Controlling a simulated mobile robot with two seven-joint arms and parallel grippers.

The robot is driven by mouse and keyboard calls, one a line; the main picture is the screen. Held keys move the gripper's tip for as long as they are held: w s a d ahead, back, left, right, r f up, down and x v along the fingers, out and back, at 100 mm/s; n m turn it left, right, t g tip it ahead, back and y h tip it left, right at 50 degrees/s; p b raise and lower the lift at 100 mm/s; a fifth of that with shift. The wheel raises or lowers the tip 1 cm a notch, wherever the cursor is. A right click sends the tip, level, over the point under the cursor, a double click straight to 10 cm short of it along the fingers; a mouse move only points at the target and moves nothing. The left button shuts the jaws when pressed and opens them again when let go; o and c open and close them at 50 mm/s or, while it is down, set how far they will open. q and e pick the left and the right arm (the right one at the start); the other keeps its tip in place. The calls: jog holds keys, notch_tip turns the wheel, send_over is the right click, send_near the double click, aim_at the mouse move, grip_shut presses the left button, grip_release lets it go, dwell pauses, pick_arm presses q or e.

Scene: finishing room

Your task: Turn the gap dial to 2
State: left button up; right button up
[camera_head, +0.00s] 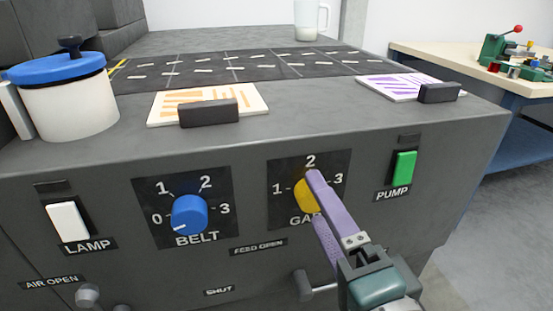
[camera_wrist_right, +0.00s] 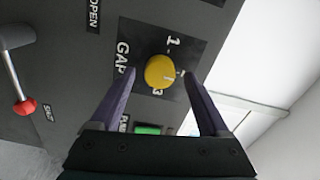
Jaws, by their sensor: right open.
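The yellow gap dial (camera_head: 301,199) sits on a dark plate (camera_head: 280,174) marked 1, 2 and 3 on the machine's front. In the head view my right gripper (camera_head: 313,196) partly covers it. In the right wrist view the dial (camera_wrist_right: 159,71) lies between the two purple fingers of my open right gripper (camera_wrist_right: 160,76), with space at both sides. I cannot tell whether a finger touches it. A pale mark shows at the dial's right side in the wrist view, but its exact setting is unclear. My left gripper is not in view.
The blue belt dial (camera_head: 189,214) and white lamp switch (camera_head: 68,221) are to the left. The green pump switch (camera_head: 404,167) is to the right. A red-knobbed lever (camera_wrist_right: 25,106) shows in the wrist view. A blue-lidded pot (camera_head: 62,95) stands on the machine top.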

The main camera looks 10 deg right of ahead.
jog(key=s, duration=0.9)
jog(key=shift+d, duration=0.15)
